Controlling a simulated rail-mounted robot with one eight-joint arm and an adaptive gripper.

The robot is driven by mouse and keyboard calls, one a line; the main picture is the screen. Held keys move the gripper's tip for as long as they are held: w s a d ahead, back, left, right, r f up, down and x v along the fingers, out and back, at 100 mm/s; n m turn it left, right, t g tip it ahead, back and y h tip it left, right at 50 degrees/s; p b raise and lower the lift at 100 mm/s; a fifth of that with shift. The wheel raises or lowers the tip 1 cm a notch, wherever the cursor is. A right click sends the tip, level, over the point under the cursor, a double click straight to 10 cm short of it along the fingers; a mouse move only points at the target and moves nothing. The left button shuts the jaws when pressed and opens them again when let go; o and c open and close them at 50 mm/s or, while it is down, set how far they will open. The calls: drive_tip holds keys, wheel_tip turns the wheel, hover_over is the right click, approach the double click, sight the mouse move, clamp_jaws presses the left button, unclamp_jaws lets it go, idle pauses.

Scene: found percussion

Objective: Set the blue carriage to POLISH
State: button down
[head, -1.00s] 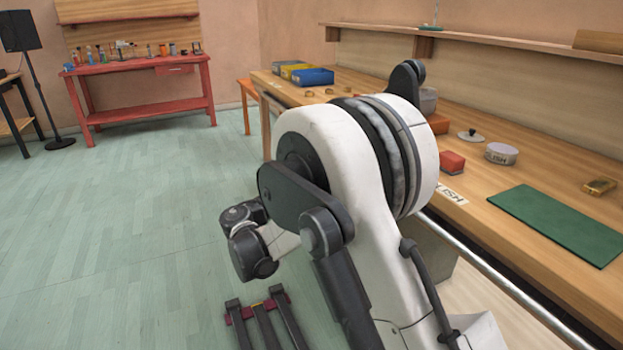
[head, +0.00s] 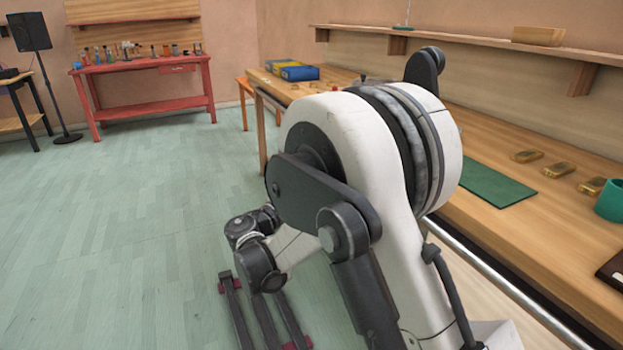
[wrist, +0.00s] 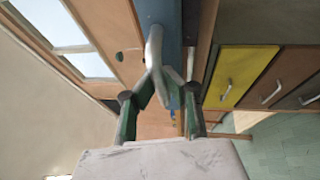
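A long blue piece (wrist: 167,22) shows at the top middle of the wrist view; I cannot tell whether it is the blue carriage. A pale grey forked piece (wrist: 155,58) lies in front of it. My gripper (wrist: 159,98) has its two dark green fingers apart, on either side of the fork's lower part. I see no clear contact or grip. No POLISH marking is readable now. In the head view my arm hides the middle of the bench, and my gripper is out of sight.
The wooden bench (head: 560,210) runs along the right, with a green mat (head: 490,184), several gold bars (head: 527,155) and a teal cup (head: 610,200). A yellow drawer (wrist: 240,72) is right of my gripper. The green floor (head: 130,240) is open at left.

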drive_tip(key=shift+s+d, duration=0.15)
drive_tip(key=shift+s, duration=0.3)
drive_tip(key=c, duration=1.8)
unclamp_jaws()
drive_tip(key=shift+o, duration=0.2)
drive_tip(key=v, duration=1.2)
